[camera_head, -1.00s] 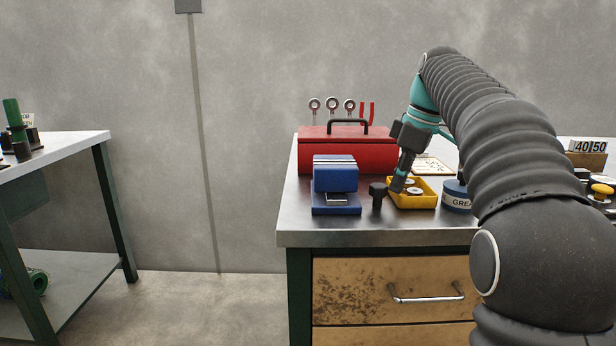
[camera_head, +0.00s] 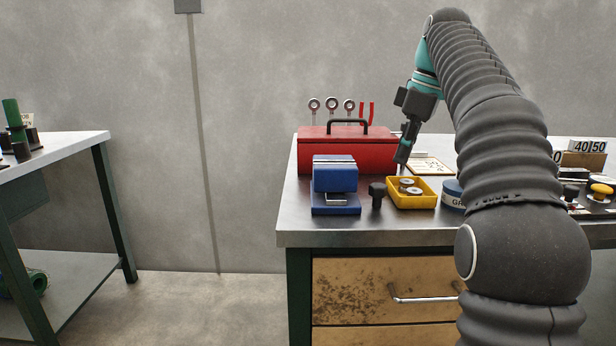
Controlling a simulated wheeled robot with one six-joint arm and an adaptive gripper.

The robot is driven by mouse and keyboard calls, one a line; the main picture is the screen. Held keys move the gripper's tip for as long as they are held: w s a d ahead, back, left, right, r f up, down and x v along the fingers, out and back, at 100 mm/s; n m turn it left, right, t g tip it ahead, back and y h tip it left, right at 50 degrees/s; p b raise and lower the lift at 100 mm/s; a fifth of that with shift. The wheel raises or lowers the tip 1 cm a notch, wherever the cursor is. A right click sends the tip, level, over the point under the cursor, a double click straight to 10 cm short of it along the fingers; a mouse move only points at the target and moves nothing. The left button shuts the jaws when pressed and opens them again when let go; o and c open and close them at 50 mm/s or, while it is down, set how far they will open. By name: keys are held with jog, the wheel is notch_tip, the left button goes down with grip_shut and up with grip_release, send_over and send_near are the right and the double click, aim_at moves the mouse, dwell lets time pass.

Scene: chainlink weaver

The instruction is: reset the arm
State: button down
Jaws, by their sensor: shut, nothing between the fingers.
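My gripper (camera_head: 402,158) is shut and empty. It points down, above the back of the yellow tray (camera_head: 427,205) and in front of the right end of the red toolbox (camera_head: 345,156). My arm is bent, rising from the lower right and coming down to the gripper.
The metal bench (camera_head: 340,230) carries a blue vise (camera_head: 336,187), a black knob (camera_head: 377,196) and a grease tin (camera_head: 453,194) partly hidden by my arm. The yellow tray holds metal rings. A second table (camera_head: 75,139) stands at the left, with open floor between.

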jog(key=shift+s, duration=0.1)
jog(key=s+a+f+m+t+h, duration=0.1)
jog(key=s+f+m, duration=0.2)
jog(key=s, duration=0.4)
jog(key=s+a+f+m+t, duration=0.1)
jog(key=s+a+f+m, duration=0.1)
jog(key=s+f+m, duration=0.35)
jog(key=s+f+m+t+h, duration=0.1)
jog(key=s+f+m+t, duration=0.1)
jog(key=s+f, duration=1.5)
jog(key=shift+d+f+m, duration=0.15)
jog(key=shift+f+m, duration=0.2)
jog(key=shift+m, duration=0.4)
